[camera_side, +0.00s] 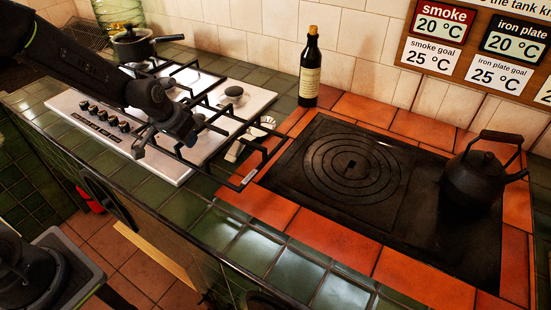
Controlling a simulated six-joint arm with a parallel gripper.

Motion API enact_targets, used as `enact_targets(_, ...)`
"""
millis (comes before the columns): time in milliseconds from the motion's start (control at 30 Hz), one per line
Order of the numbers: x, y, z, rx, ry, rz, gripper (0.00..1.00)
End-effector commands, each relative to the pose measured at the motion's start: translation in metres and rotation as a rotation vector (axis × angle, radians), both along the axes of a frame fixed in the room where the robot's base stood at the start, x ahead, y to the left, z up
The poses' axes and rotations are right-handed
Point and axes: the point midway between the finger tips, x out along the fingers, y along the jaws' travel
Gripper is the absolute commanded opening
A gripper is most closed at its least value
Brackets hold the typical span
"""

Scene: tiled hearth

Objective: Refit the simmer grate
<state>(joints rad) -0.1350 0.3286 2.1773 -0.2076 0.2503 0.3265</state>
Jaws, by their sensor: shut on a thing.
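My gripper (167,137) is over the front part of the white hob (72,103), shut on the left part of a black simmer grate (212,163). The grate reaches right, past the hob's right edge and over the green tiles, to the orange tile border. A small white tag (248,177) shows at its front right corner. Whether the grate hangs just above or touches the surface cannot be told. A round dark burner (234,93) shows at the hob's back right. Part of the grip is hidden by my wrist.
A black saucepan (132,46) stands at the hob's back left. A pale object (247,134) lies partly under the grate. A dark bottle (310,72) stands behind. The black iron plate (330,197) fills the right side, with a black kettle (472,181) on it.

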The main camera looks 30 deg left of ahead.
Motion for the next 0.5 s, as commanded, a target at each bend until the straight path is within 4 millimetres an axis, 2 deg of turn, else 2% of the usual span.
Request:
enact_targets(167, 0.011, -0.002, 0.002, 0.000, -0.007, -0.041, 0.00)
enact_targets(267, 0.025, -0.004, 0.004, 0.000, -0.008, -0.108, 0.00)
enact_targets(500, 0.078, -0.020, 0.009, -0.001, -0.010, -0.420, 0.00)
